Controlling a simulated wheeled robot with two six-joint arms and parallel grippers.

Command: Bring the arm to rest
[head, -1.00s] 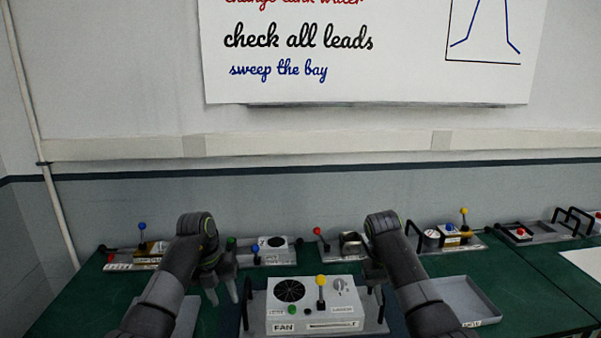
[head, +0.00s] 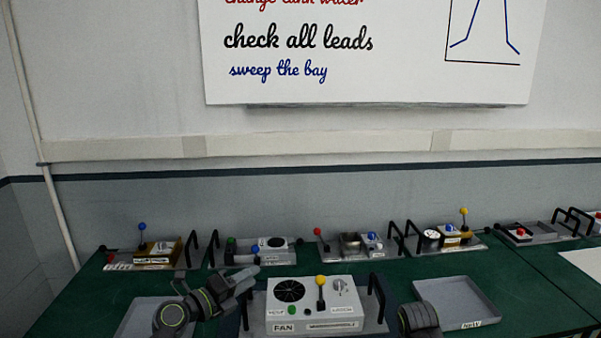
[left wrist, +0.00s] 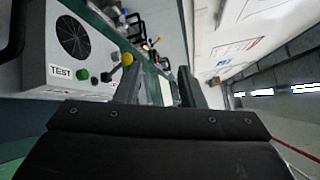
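My left gripper (head: 246,281) is in the head view, just left of the white fan unit (head: 300,312), pointing right. In the left wrist view its two fingers (left wrist: 160,88) are apart with nothing held between them. The fan unit carries a round grille, a yellow-knobbed lever (head: 320,290) and a green button; its side with a TEST label also shows in the left wrist view (left wrist: 88,20). Of my right arm only a dark link (head: 420,318) shows at the bottom, right of the fan unit; its gripper is out of view.
A grey tray (head: 488,312) lies right of the fan unit, and another (head: 132,318) lies at left, partly behind my left arm. Several lever and button units line the back of the green table (head: 90,290). Black handles stand at both sides of the fan unit.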

